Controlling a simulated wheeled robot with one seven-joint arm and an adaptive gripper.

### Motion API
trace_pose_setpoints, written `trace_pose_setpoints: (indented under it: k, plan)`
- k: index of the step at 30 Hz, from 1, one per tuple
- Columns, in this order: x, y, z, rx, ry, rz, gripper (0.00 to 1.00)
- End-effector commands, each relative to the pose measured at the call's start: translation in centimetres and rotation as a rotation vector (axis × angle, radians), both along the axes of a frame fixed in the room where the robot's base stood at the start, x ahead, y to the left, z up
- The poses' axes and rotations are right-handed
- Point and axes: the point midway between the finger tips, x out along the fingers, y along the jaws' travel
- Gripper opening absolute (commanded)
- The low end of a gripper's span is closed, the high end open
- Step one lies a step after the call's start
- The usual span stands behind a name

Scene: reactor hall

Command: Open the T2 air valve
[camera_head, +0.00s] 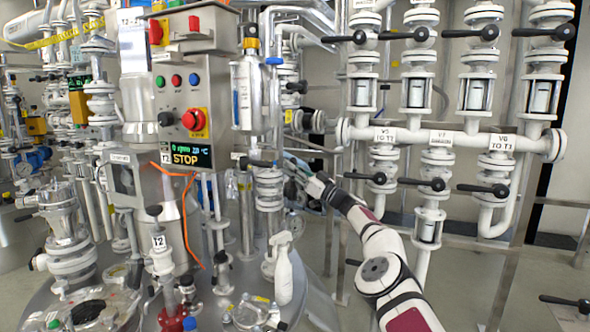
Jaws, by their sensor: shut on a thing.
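My arm reaches in from the lower right, and my gripper (286,163) is at the white valve column right of the T2 control box (185,100). It is shut on a dark valve handle (261,163), which points sideways and looks roughly level. The handle sits on a white flanged valve body (268,188) above the T2 vessel. The fingertips are small and partly hidden, so the exact grip does not show. I cannot read an air label on this valve.
A pipe manifold (450,139) with several black-handled valves is on the right. An orange cable (187,220) hangs at the left. Open floor shows at the lower right.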

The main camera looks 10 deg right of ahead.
Motion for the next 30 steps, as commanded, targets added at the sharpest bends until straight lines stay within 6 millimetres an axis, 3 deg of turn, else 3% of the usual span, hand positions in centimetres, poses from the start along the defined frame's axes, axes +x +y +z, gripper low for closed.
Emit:
trace_pose_setpoints:
  k: [17,18,20,30]
  plan:
    - [-0.11,0.39,-0.04,-0.009,-0.012,0.004,0.0]
    - [-0.1,0.4,-0.05,-0.009,-0.012,0.004,0.22]
    - [-0.1,0.39,-0.05,-0.009,-0.011,0.004,0.36]
    - [-0.04,0.18,-0.04,-0.007,-0.007,0.0,0.39]
